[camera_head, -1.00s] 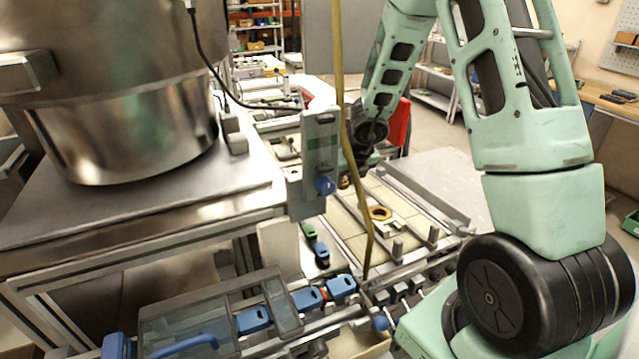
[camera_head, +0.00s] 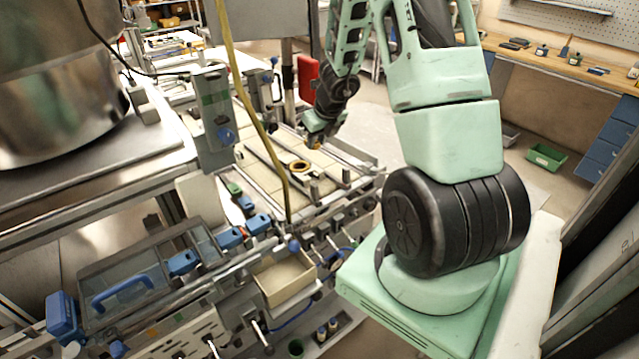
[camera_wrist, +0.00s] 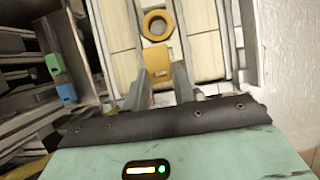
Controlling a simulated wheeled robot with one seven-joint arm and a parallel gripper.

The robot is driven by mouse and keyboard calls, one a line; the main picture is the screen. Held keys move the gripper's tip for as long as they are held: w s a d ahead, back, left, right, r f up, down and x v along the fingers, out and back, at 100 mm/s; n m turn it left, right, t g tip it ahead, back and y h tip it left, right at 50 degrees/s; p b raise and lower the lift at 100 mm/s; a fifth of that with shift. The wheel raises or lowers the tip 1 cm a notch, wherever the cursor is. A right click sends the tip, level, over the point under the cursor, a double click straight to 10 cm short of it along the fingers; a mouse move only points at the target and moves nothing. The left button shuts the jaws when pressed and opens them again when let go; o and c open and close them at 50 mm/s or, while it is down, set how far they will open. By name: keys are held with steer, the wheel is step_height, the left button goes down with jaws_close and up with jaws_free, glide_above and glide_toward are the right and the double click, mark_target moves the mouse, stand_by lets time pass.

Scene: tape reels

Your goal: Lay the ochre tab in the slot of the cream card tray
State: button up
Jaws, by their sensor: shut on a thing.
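The ochre tab (camera_wrist: 158,62) shows in the wrist view as a flat plate with a small dark opening. It is between the fingers of my gripper (camera_wrist: 162,76), which is shut on it. The cream panels (camera_wrist: 207,52) lie beneath in the wrist view, split by grey rails; I take this bed for the cream card tray. The tab's height above it is unclear. I cannot make out the slot.
An ochre ring (camera_wrist: 156,25) lies on the bed just beyond the tab; it also shows in the head view (camera_head: 300,166). Metal rails and short posts (camera_head: 314,188) edge the bed. A yellow cable (camera_head: 247,105) hangs in front. An open cream box (camera_head: 272,290) stands nearer.

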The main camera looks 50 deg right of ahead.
step_height(320, 180, down, 10)
steer(key=b, duration=0.6)
steer(key=shift+s+b, duration=0.1)
steer(key=shift+b, duration=0.3)
steer(key=shift+f+b, duration=0.5)
steer(key=shift+b, duration=0.05)
steer(key=shift+f, duration=0.15)
steer(key=o, duration=0.9)
steer(key=shift+o, duration=0.2)
steer(key=shift+r+p, duration=0.6)
steer(key=shift+r, duration=0.15)
steer(key=p+v, duration=0.5)
steer(key=v, duration=0.6)
steer(key=shift+s+r+p, duration=0.2)
steer(key=shift+r+p, duration=0.15)
steer(key=shift+p, duration=0.05)
